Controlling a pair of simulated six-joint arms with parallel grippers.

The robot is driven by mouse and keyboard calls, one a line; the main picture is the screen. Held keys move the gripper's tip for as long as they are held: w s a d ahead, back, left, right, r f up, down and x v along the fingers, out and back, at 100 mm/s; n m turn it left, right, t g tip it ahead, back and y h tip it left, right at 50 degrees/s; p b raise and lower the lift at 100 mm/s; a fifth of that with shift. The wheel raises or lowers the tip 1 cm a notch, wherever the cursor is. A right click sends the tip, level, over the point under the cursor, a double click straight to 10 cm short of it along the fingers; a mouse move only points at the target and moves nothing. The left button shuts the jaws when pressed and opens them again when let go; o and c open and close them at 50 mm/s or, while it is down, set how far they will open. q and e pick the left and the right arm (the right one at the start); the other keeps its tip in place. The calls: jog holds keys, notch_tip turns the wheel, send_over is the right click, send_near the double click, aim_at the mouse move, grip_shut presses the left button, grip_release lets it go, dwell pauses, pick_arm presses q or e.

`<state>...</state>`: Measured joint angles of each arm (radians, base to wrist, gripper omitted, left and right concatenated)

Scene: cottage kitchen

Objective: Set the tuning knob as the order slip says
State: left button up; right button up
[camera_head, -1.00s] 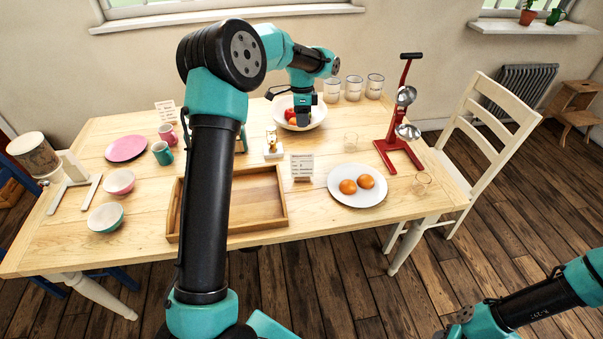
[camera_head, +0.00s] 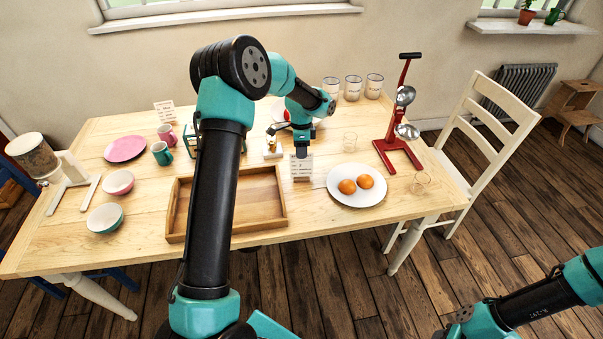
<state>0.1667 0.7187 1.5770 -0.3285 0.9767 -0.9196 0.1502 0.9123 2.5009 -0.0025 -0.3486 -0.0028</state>
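A small white card with printed lines (camera_head: 301,171) stands on the table behind the plate of oranges. Its print is too small to read. Another printed card (camera_head: 164,110) stands at the back left. A teal-edged boxy thing (camera_head: 191,140) is mostly hidden behind my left arm. No tuning knob can be made out on it. My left gripper (camera_head: 302,154) points down over the front card and covers its upper part. Its fingers are too small and dark to show whether they are open. My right arm shows only at the lower right, its gripper out of view.
A wooden tray (camera_head: 279,216) lies at the front middle. A small brass-topped item (camera_head: 271,153) stands behind it. A plate with two oranges (camera_head: 341,198), a glass (camera_head: 421,182) and a red press (camera_head: 391,150) are on the right. Cups and bowls (camera_head: 105,218) are on the left.

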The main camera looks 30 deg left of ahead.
aim_at(301, 161)
pick_arm(q)
jog(key=shift+s+f, duration=0.2)
jog(key=shift+f, duration=1.1)
jog(key=shift+s+f, duration=0.15)
jog(key=shift+f, duration=1.15)
jog(key=shift+c, duration=0.2)
grip_shut()
